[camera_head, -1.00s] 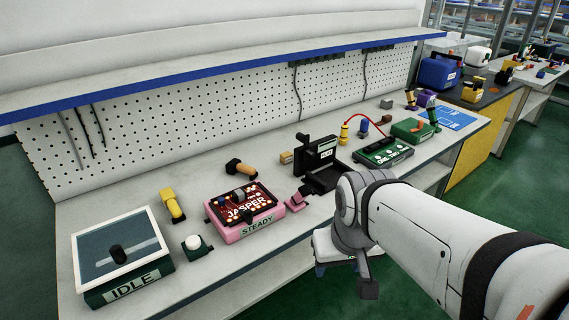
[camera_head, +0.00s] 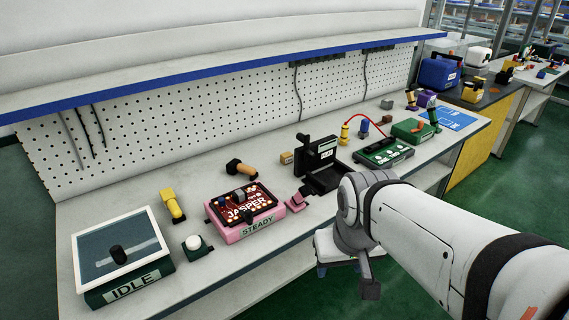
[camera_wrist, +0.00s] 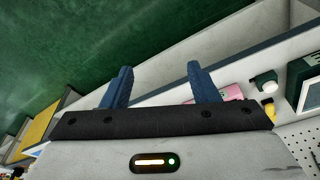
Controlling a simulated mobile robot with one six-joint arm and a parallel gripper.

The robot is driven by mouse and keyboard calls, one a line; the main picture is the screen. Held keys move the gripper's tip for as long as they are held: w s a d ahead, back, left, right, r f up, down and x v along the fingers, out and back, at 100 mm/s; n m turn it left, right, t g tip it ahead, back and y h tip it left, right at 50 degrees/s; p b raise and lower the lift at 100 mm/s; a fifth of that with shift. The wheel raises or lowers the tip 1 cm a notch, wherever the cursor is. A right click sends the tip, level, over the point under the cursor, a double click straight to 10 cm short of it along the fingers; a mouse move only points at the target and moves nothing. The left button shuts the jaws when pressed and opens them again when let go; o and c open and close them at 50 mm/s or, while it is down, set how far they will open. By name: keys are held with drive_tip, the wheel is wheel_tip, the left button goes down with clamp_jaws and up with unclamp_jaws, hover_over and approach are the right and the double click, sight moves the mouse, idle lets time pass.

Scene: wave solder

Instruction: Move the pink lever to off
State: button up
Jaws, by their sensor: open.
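A pink box (camera_head: 243,229) labelled STEADY, with a red JASPER panel on top, sits on the bench in the head view. A small dark lever-like part (camera_head: 250,214) stands near its front; its setting is too small to read. A separate small pink piece (camera_head: 296,202) lies to the right of the box, beside a black fixture. In the wrist view a pink surface (camera_wrist: 232,91) shows just beyond the right finger. My gripper (camera_wrist: 160,68) is open and empty, with two blue fingers apart over the floor and bench edge. The fingers cannot be made out in the head view.
A green IDLE box (camera_head: 130,284) and a white-topped button (camera_head: 195,243) stand left of the pink box. A yellow-handled tool (camera_head: 172,206) lies behind. The black fixture (camera_head: 318,158) and a green board (camera_head: 383,151) stand to the right. Bench front edge is clear.

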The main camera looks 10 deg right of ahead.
drive_tip(key=shift+c, duration=0.3)
drive_tip(key=shift+w+d+f, duration=0.1)
drive_tip(key=shift+w+f, duration=0.05)
drive_tip(key=shift+w, duration=0.1)
drive_tip(key=shift+c, duration=0.2)
drive_tip(key=n+t+b, duration=0.2)
drive_tip(key=t+b, duration=0.8)
drive_tip(key=b, duration=0.1)
approach(309, 194)
drive_tip(key=w+d, duration=0.2)
drive_tip(key=d, duration=0.3)
drive_tip(key=w+a+f+n+t+y+b, duration=0.1)
drive_tip(key=y+b, duration=0.1)
drive_tip(key=w+a+f+n+t+y+b, duration=0.1)
drive_tip(key=f+y, duration=0.1)
drive_tip(key=y, duration=0.1)
drive_tip(key=w+a+f+n+t+y+b, duration=0.1)
drive_tip(key=w+y+b, duration=0.1)
drive_tip(key=y, duration=0.1)
drive_tip(key=shift+w+a+f+n+b, duration=0.1)
drive_tip(key=shift+a+f+n+b, duration=0.15)
drive_tip(key=shift+n+b, duration=0.1)
drive_tip(key=x, duration=0.7)
drive_tip(key=shift+w+a+r, duration=0.15)
drive_tip(key=shift+w+a, duration=0.1)
